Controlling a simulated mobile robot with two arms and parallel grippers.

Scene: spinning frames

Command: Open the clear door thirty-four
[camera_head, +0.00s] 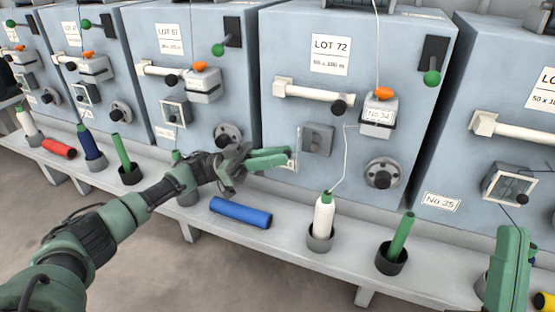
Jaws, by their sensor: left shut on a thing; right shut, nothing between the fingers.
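A label behind the fingertips is partly hidden. My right gripper (513,240) is shut and empty at the lower right, in front of the ledge and away from the door.
A ledge (290,225) runs along the machines. It bears a white bobbin (323,216) with thread running up, a green bobbin (401,236) in a dark cup and a lying blue tube (240,212). The neighbouring machine's clear door (510,186) is closed.

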